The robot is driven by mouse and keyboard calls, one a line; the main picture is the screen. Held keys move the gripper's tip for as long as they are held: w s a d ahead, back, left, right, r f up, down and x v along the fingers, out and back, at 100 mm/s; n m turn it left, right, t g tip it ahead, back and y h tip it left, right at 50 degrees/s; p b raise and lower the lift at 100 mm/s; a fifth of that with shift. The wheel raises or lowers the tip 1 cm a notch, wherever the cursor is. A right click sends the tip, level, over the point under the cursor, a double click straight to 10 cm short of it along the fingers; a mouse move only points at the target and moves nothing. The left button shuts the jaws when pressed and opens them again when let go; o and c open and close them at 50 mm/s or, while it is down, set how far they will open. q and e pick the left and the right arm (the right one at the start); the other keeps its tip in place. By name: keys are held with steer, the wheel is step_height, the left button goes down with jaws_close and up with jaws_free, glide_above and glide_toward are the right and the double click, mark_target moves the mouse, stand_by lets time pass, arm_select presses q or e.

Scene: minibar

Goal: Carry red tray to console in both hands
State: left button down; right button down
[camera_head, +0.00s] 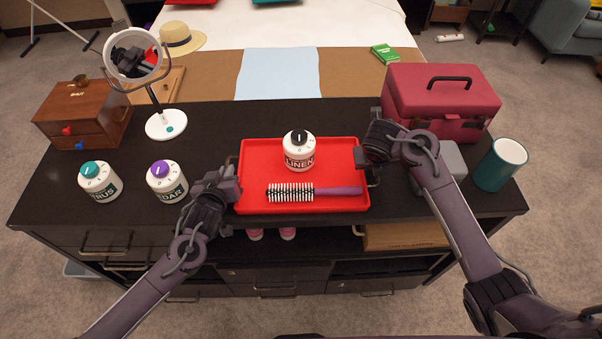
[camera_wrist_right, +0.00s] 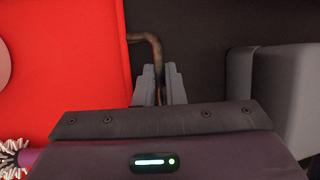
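The red tray (camera_head: 252,150) lies on the dark console top (camera_head: 330,116). It carries a white canister labelled LINEN with a black knob (camera_head: 299,157) and a purple-handled hairbrush (camera_head: 315,191). My left gripper (camera_head: 233,186) is at the tray's left handle; its fingers are too small and dark to judge. My right gripper is at the right side; in the right wrist view its fingers (camera_wrist_right: 160,88) are close together on the tray's brownish handle (camera_wrist_right: 155,44). The tray's red surface (camera_wrist_right: 75,70) also shows there.
Two white canisters (camera_head: 99,184) (camera_head: 167,184), a wooden drawer box (camera_head: 84,115) and a round mirror (camera_head: 166,126) stand left. A red case (camera_head: 440,101), a grey object (camera_head: 452,160) and a teal cup (camera_head: 499,165) stand right. A bed (camera_head: 350,35) lies behind.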

arm_select(q)
steer(key=shift+w+r, duration=0.1)
steer(key=shift+r, duration=0.05)
arm_select(e)
steer(key=shift+w+r, duration=0.1)
steer(key=shift+r, duration=0.05)
